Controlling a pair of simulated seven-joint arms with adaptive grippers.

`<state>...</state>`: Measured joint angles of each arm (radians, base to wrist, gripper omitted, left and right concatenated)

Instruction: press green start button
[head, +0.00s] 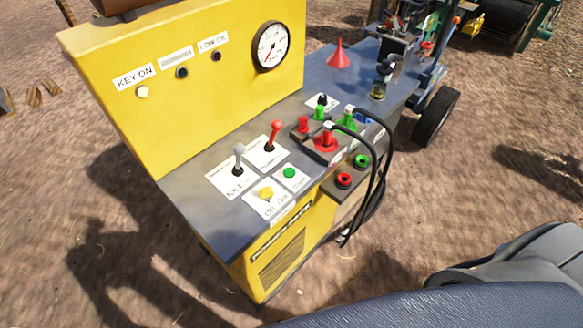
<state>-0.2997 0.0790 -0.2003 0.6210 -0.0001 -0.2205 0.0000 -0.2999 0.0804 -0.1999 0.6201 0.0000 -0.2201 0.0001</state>
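The green button (289,173) is a small round cap on a white label plate on the grey deck of the yellow machine (190,90). A yellow button (266,193) sits on its own plate just to the left and nearer. Nothing touches or covers the green button. Neither of my grippers shows in the head view, so their state cannot be seen.
A grey-knobbed lever (238,158) and a red lever (272,135) stand behind the buttons. Red and green connectors (326,140) with black cables (378,170) are to the right. A red funnel (338,55) and a dial gauge (271,46) are farther back.

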